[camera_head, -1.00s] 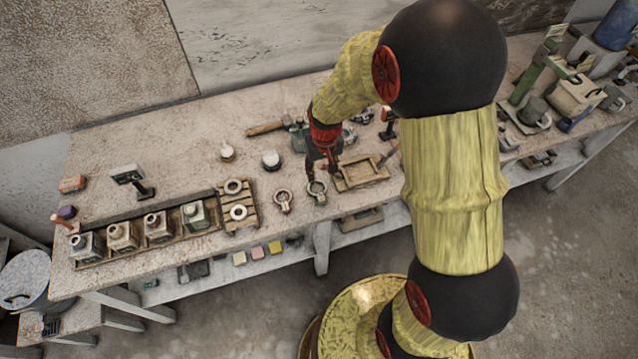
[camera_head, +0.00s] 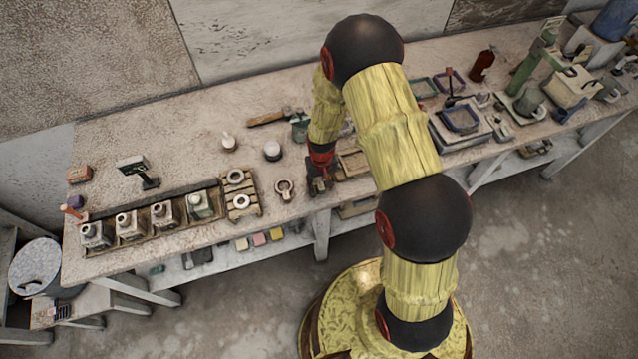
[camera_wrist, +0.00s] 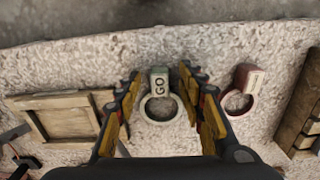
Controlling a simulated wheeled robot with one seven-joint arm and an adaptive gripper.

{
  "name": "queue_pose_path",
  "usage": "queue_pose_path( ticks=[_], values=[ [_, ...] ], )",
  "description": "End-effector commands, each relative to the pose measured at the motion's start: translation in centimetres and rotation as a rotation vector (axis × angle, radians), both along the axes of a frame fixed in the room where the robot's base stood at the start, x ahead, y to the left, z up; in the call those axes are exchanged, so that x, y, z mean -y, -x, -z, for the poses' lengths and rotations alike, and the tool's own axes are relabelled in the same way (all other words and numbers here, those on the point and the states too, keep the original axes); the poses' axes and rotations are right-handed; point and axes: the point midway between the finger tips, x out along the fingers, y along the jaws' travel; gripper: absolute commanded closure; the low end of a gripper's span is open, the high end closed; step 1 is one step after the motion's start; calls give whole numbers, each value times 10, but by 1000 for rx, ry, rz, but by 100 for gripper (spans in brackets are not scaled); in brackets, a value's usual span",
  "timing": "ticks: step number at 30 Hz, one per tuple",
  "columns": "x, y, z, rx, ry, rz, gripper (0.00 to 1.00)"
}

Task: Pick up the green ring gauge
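The green ring gauge (camera_wrist: 159,80) lies flat on the bench in the wrist view. It is pale grey-green, with a round ring and a short handle marked GO. My gripper (camera_wrist: 161,82) is open, with one finger to the left and one to the right of the gauge. A gap shows between each finger and the gauge. In the head view my gripper (camera_head: 319,186) is low over the bench near its front edge and hides the green gauge.
A reddish ring gauge (camera_wrist: 250,80) lies just right of my gripper in the wrist view. A wooden tray (camera_wrist: 60,101) is close on the left. A slatted wooden rack (camera_wrist: 301,112) is at the far right. The bench edge is near the gauge handles.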

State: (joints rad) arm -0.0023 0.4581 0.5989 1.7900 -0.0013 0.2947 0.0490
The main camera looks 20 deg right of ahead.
Motion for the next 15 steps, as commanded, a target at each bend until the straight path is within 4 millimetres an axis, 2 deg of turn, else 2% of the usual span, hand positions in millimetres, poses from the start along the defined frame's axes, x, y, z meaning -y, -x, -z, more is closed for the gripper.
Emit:
queue_pose_path(
  ticks=[3, 10, 15],
  values=[
    [0, 0, 8, 0, 0, 0, 61],
    [0, 0, 8, 1, 0, 1, 61],
    [0, 0, 8, 0, 0, 1, 71]
  ],
)
